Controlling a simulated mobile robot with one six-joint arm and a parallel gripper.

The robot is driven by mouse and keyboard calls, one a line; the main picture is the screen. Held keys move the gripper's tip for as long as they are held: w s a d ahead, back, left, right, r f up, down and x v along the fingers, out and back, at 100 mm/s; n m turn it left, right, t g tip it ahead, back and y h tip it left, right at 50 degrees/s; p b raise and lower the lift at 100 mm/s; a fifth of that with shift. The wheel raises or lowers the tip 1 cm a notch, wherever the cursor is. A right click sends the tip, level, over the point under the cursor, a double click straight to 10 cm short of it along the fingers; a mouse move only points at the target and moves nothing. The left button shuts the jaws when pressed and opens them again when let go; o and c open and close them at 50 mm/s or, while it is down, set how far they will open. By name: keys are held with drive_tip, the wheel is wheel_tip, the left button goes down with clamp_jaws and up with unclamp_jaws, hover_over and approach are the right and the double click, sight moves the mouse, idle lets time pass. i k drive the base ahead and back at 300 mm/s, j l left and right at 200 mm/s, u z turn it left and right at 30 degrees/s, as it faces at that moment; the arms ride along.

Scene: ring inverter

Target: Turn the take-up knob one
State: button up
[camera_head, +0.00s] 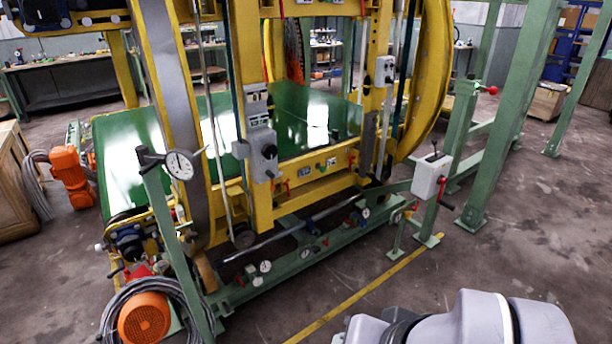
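The ring inverter is a yellow frame (258,200) around a green belt conveyor (130,165). Several knob-like parts show, and I cannot tell which one is the take-up knob. A dark knob sits on a grey box (262,155) on the near yellow post. A small pale knob (100,247) sticks out at the conveyor's lower left end. A white box with a red handle (432,176) stands on a green post at the right. My grey arm shows at the bottom right, apart from the machine in the picture. My gripper is not in view.
A green post carrying a dial gauge (179,165) stands at the front left. An orange motor and coiled hose (165,288) lie near its foot. A yellow floor line (365,292) runs before the machine. The floor (520,250) at the right is clear.

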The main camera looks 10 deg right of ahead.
sight(99, 250)
drive_tip(key=j+u, duration=0.5)
drive_tip(key=j, duration=2.3)
drive_tip(key=i+j+z, duration=0.9)
drive_tip(key=i+j, duration=0.25)
drive_tip(key=i+j+z, duration=0.35)
drive_tip(key=j, duration=0.3)
drive_tip(key=k+l, duration=0.05)
drive_tip(key=k, duration=0.05)
